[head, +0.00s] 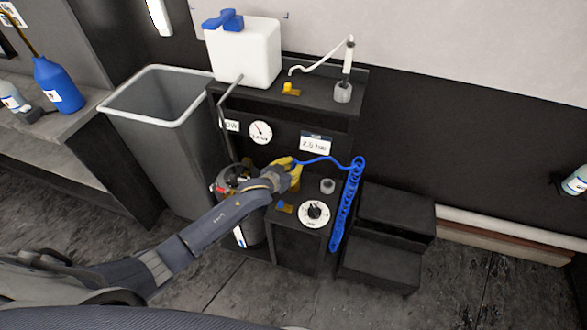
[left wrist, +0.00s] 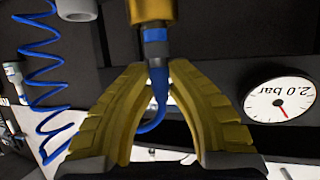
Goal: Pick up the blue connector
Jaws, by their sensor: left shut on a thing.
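My left gripper (head: 292,166) has yellow fingers and is at the front of the black cabinet, beside the gauge. In the left wrist view, its ribbed fingers (left wrist: 157,72) close around the blue connector (left wrist: 155,48). The connector's upper end meets a brass-coloured cylinder (left wrist: 152,10); I cannot tell whether they are locked together. A blue hose curves from the connector down between the fingers. In the head view, the gripper hides the connector, and the coiled blue hose (head: 348,200) hangs to its right. My right gripper is not in view.
The black cabinet (head: 290,255) carries a pressure gauge (head: 260,132), a dial (head: 314,213) and a white canister (head: 243,52). A grey bin (head: 160,95) stands left. Black steps (head: 385,235) stand right. A blue bottle (head: 58,85) stands on the left bench.

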